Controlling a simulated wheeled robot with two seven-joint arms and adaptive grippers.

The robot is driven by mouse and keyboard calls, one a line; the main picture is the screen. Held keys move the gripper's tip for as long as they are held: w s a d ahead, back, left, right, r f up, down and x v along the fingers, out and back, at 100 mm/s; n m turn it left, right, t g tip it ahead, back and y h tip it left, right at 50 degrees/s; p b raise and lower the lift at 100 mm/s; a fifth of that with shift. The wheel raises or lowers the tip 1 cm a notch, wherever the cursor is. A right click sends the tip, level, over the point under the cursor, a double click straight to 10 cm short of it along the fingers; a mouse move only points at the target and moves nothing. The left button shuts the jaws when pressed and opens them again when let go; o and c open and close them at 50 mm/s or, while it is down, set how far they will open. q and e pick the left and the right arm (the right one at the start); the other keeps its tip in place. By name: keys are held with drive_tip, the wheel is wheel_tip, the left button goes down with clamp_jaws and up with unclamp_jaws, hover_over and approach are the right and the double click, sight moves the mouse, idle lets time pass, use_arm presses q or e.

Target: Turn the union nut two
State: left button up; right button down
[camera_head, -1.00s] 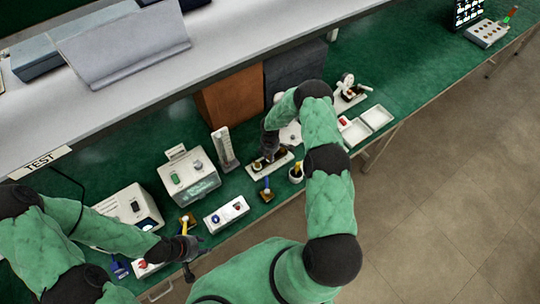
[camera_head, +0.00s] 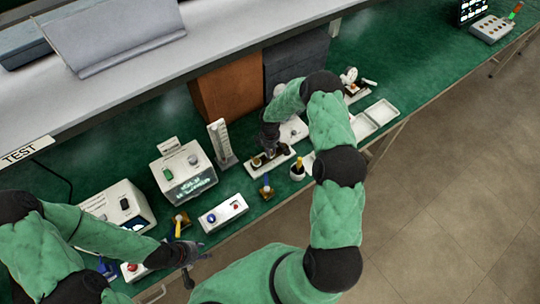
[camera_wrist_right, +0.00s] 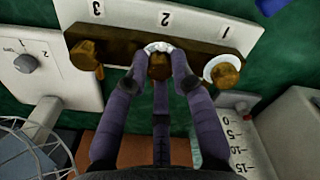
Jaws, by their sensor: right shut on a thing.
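A pale plate marked 3, 2 and 1 carries a brown bar (camera_wrist_right: 118,53) with brass fittings; it also shows in the head view as a pale plate (camera_head: 286,158). Union nut two (camera_wrist_right: 160,66) is the brownish middle fitting below the number 2, with a white ring behind it. My right gripper (camera_wrist_right: 158,72) is shut on this nut, its purple-grey fingers on both sides of it. In the head view my right gripper (camera_head: 268,143) reaches down to the plate. My left gripper (camera_head: 190,256) is near the bench's front edge; its finger gap is unclear.
Fitting one (camera_wrist_right: 223,72), with a white ring, is right of the fingers in the wrist view. A scaled upright block (camera_head: 221,143), a white device (camera_head: 183,169), a button box (camera_head: 224,213) and a cup (camera_head: 298,170) stand close by. White trays (camera_head: 382,113) lie to the right.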

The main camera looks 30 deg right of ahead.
drive_tip(key=m+b, duration=0.3)
drive_tip(key=shift+f+m+b, duration=0.1)
drive_tip(key=shift+m+b, duration=0.2)
drive_tip(key=shift+m, duration=0.1)
drive_tip(key=shift+m+b, duration=0.6)
drive_tip(key=shift+m, duration=0.1)
drive_tip(key=c, duration=1)
unclamp_jaws()
drive_tip(key=shift+c, duration=0.2)
wheel_tip(320, 180, up, 12)
